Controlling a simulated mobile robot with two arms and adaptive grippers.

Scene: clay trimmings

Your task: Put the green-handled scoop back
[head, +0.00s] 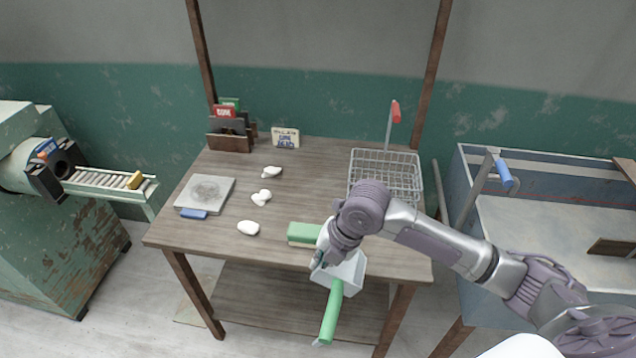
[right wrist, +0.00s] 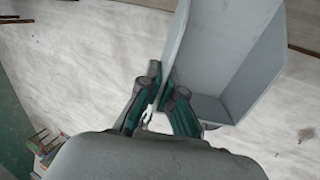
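The green-handled scoop has a pale grey, open box-shaped bowl (head: 346,271) and a green handle (head: 331,314). In the head view it hangs in front of the table's front edge, with the handle pointing down toward the floor. My right gripper (head: 326,258) is at the bowl's left rim. In the right wrist view the fingers (right wrist: 166,95) are closed on the bowl's thin wall, and the bowl (right wrist: 225,65) extends up and right. The handle is not visible there. My left gripper is not in view.
A wire basket (head: 412,170) with a red-handled tool (head: 395,112) stands at the table's right. A green block (head: 303,233) lies by the front edge. White clay lumps (head: 261,197) and a grey slab (head: 206,190) lie left. A blue-handled tool (head: 503,173) is at the right-hand bin (head: 540,215).

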